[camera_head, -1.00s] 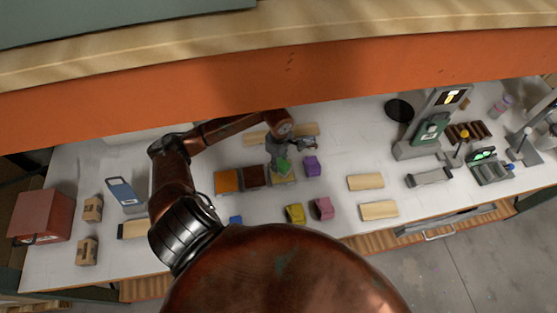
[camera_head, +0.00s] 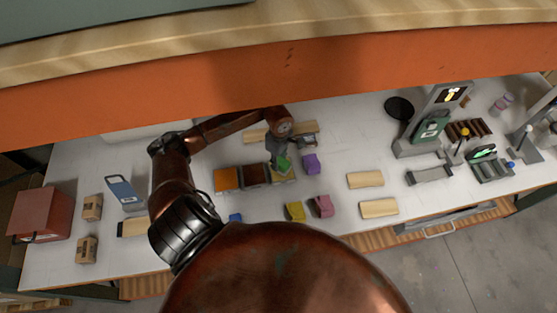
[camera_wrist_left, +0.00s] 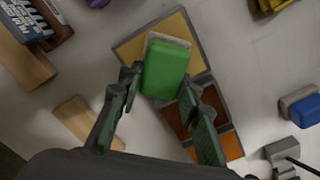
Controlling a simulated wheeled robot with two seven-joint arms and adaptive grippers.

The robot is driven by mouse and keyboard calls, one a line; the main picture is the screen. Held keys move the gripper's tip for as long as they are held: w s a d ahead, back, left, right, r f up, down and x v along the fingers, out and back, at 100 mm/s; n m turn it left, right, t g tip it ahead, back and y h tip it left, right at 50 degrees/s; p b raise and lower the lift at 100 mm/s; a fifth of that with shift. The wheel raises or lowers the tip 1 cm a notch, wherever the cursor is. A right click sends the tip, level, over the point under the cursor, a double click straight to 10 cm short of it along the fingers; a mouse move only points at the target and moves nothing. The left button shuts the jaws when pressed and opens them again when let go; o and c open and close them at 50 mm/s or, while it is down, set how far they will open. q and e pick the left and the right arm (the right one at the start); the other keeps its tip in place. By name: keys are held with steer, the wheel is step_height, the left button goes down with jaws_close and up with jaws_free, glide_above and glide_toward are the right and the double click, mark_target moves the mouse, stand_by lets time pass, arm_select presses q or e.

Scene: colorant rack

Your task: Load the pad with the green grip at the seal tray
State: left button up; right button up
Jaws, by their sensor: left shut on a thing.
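A green-gripped pad (camera_head: 283,163) is held between the fingers of my left gripper (camera_wrist_left: 163,86), over the yellow section (camera_wrist_left: 187,28) of a grey-rimmed tray. In the left wrist view, the pad's green grip (camera_wrist_left: 166,68) has a pale grey pad body (camera_wrist_left: 168,39) under it. The tray's brown section and orange section (camera_head: 227,180) lie beside the yellow one in a row. The pad covers part of the yellow section; I cannot tell whether it touches it. My right gripper is not in view.
A purple block (camera_head: 311,163), yellow block (camera_head: 295,211) and pink block (camera_head: 321,206) stand near the tray. Wooden blocks (camera_head: 365,180) and stands are on the right. The table's middle right is mostly clear.

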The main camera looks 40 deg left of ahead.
mark_target(279, 160)
arm_select(q)
steer(key=shift+f+b, duration=0.35)
steer(key=shift+f, duration=0.1)
stand_by(0.7)
steer(key=shift+s+d+f+b, duration=0.1)
steer(key=shift+f+b, duration=0.05)
steer(key=shift+b, duration=0.25)
stand_by(1.1)
steer(key=shift+r+p, duration=0.45)
steer(key=shift+r, duration=0.5)
steer(key=shift+r+p, duration=0.6)
steer(key=shift+r, duration=1)
steer(key=shift+r+p, duration=0.35)
steer(key=shift+r, duration=0.7)
